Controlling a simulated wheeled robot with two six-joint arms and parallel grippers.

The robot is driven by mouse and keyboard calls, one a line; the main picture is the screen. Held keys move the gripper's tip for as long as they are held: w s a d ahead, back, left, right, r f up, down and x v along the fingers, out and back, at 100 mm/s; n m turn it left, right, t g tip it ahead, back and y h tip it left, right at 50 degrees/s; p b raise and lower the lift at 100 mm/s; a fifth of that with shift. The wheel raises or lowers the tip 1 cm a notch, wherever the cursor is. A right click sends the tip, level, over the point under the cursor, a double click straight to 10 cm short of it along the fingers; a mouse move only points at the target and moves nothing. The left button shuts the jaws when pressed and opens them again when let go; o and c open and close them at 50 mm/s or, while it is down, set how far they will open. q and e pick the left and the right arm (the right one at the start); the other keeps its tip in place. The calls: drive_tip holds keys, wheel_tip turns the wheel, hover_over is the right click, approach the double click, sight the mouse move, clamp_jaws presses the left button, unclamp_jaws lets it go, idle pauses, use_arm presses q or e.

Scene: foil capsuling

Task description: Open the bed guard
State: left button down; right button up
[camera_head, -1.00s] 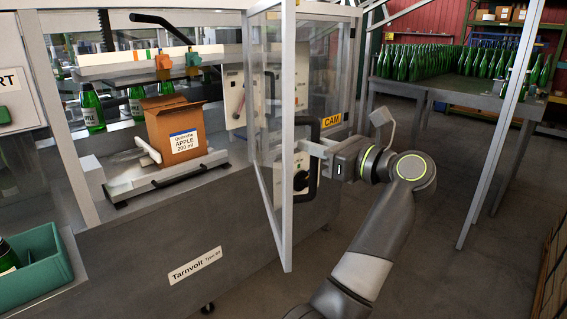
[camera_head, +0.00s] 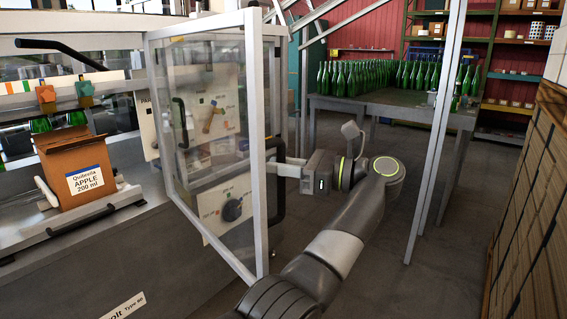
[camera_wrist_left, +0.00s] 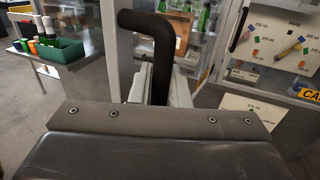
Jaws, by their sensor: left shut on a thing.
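The bed guard is a clear-paned door in a pale metal frame (camera_head: 257,150), standing swung out from the machine in the head view. Its black bar handle (camera_head: 278,208) is on the side facing my arm; its upper part shows large in the left wrist view (camera_wrist_left: 152,35). My left gripper (camera_head: 284,170) is shut on this handle; in the left wrist view its jaws (camera_wrist_left: 156,85) close around the bar, and the contact is partly hidden. My right gripper is in neither view.
A carton labelled apple (camera_head: 75,172) sits on the machine bed at the left. A table (camera_head: 400,105) with many green bottles stands behind, with a slanted metal post (camera_head: 437,130) before it. Stacked brown boards (camera_head: 530,200) line the right edge. Floor is bare between.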

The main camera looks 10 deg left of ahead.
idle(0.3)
use_arm(q)
drive_tip(key=c, duration=1.5)
unclamp_jaws()
drive_tip(key=shift+a, duration=0.2)
drive_tip(key=shift+o, duration=0.2)
drive_tip(key=shift+d, duration=0.1)
